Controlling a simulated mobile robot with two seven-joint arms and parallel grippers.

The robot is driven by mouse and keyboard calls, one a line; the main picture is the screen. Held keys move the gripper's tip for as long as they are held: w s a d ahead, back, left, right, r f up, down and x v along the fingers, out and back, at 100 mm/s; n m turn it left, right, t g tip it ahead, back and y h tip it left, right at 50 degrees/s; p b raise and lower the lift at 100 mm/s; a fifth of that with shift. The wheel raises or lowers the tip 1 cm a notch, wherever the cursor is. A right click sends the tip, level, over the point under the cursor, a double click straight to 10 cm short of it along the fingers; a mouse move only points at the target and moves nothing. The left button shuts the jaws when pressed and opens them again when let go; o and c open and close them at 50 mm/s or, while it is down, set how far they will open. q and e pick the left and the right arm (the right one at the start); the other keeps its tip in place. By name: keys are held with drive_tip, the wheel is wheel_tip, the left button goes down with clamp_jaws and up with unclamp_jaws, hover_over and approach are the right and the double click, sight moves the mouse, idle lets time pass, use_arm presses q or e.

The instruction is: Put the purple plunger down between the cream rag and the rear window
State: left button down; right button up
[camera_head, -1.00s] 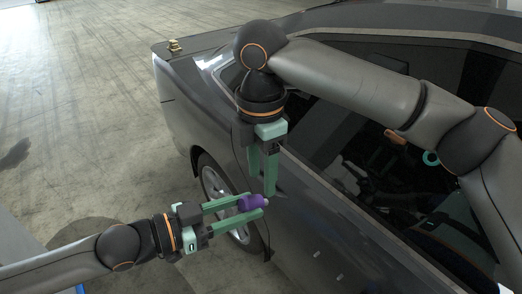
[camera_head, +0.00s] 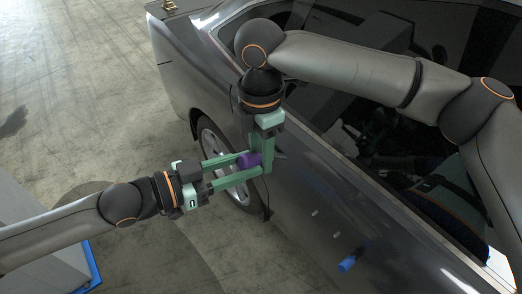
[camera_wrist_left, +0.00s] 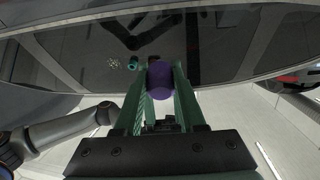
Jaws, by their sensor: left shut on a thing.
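The purple plunger (camera_head: 250,160) is held between the fingers of my left gripper (camera_head: 245,168), in the air beside the dark grey car. It also shows in the left wrist view (camera_wrist_left: 160,78), between the green fingers (camera_wrist_left: 163,88). My right gripper (camera_head: 262,152) points down from above, its fingers close to the plunger. Whether they touch it or are open cannot be told. I cannot make out the cream rag or clearly identify the rear window.
The car (camera_head: 310,215) fills the middle and right, with a wheel (camera_head: 212,145) behind my left gripper. A small brass object (camera_head: 169,6) is at its far corner. Concrete floor (camera_head: 80,90) is open at left.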

clamp_jaws()
use_arm(q)
drive_tip(key=shift+c, duration=2.1)
unclamp_jaws()
drive_tip(key=shift+a, duration=0.1)
